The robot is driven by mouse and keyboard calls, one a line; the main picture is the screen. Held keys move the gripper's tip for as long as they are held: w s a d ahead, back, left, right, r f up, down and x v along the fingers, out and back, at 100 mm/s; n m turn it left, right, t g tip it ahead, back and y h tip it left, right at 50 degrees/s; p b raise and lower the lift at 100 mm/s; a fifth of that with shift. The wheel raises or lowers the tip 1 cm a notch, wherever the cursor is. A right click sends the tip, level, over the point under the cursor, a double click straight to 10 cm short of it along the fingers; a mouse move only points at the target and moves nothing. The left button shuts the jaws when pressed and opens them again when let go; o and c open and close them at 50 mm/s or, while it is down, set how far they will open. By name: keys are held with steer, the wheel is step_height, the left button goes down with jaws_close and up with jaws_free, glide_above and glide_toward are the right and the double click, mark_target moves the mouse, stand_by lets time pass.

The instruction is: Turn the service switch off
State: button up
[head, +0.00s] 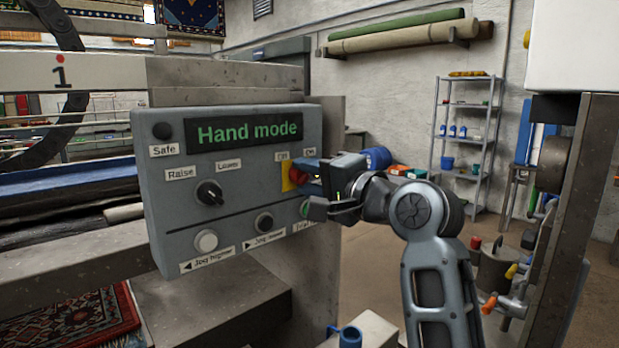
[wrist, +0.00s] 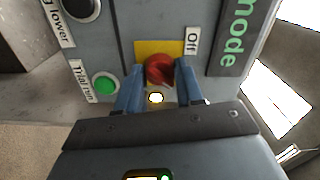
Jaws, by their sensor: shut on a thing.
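The service switch is a red knob (wrist: 159,69) on a yellow plate (wrist: 146,47), with an "Off" label (wrist: 191,41) beside it in the wrist view. In the head view the yellow plate (head: 286,170) shows at the right end of the grey control panel (head: 230,240), and my gripper partly hides the knob. My gripper (wrist: 158,76) has its two blue fingers on either side of the red knob, shut on it. In the head view my gripper (head: 300,180) reaches the panel from the right. The display (head: 245,132) reads "Hand mode".
The panel also carries a black Raise/Lower knob (head: 209,192), a white jog button (head: 206,241), a black jog button (head: 264,222) and a green button (wrist: 105,85) near my fingers. A metal post (head: 570,220) stands at the right, with open floor behind my arm.

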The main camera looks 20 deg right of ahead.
steer(key=n, duration=0.3)
steer(key=shift+d, duration=0.1)
steer(key=n, duration=0.4)
steer(key=shift+f, duration=0.1)
steer(key=n+b, duration=0.1)
steer(key=n, duration=0.4)
steer(key=shift+b, duration=0.35)
steer(key=shift+n+b, duration=0.65)
steer(key=shift+n, duration=1.25)
steer(key=o, duration=1)
steer(key=shift+o, duration=0.2)
